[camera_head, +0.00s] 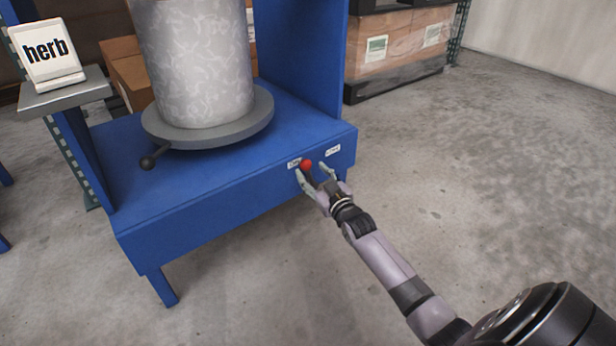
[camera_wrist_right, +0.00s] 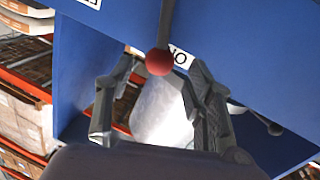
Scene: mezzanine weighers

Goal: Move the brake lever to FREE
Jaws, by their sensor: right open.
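The brake lever has a red ball knob (camera_head: 306,164) and sits on the front face of the blue stand (camera_head: 215,211), between two small white labels. The label text is too small to read surely in the head view. My right gripper (camera_head: 312,172) is open at the knob, with a finger on either side. In the right wrist view the red knob (camera_wrist_right: 159,62) and its dark stem lie between the spread fingers of the right gripper (camera_wrist_right: 165,85). I cannot tell whether a finger touches the knob. A label reading partly "NO" shows behind it. My left gripper is not in view.
A pale patterned drum (camera_head: 195,65) stands on a round grey turntable (camera_head: 208,132) with a black-knobbed handle (camera_head: 148,162). Wrapped boxes (camera_head: 400,45) stand behind. The floor at right is clear.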

